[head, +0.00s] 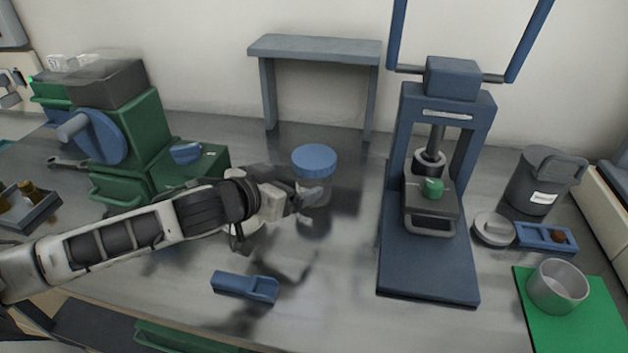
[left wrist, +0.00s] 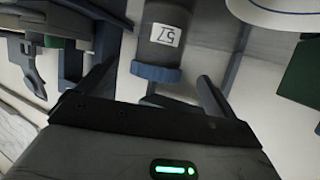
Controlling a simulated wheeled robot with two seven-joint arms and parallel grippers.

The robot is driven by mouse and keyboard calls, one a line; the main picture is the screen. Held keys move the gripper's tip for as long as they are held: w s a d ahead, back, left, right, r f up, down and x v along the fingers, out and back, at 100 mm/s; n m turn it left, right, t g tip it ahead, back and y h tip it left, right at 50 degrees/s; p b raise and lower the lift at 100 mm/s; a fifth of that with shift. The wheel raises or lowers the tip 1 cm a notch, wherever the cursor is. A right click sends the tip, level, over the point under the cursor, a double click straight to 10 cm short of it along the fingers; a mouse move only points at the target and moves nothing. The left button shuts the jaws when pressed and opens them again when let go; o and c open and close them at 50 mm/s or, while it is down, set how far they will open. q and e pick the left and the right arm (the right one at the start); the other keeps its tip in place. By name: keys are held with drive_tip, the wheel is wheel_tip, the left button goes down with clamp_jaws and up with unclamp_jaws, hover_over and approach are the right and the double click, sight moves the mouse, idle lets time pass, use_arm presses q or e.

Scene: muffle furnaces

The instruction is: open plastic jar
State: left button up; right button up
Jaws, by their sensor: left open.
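The plastic jar (head: 313,190) stands upright on the grey bench, with its wide blue lid (head: 315,160) on top. In the left wrist view the jar (left wrist: 166,22) appears upside down with a "57" label, its blue lid (left wrist: 155,73) lying between the two fingers in the picture. My right gripper is not in view.
A blue press (head: 430,240) stands to the right and a green machine (head: 135,140) to the left. A grey stand (head: 315,48) is behind the jar. A metal pot (head: 557,286) sits on a green mat (head: 600,325).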

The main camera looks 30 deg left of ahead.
sight(303, 170)
use_arm(q)
drive_tip(key=shift+x, duration=3.95)
drive_tip(key=shift+r, duration=0.1)
drive_tip(key=c, duration=1.4)
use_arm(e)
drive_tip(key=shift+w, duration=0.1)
use_arm(q)
drive_tip(key=shift+r, duration=0.1)
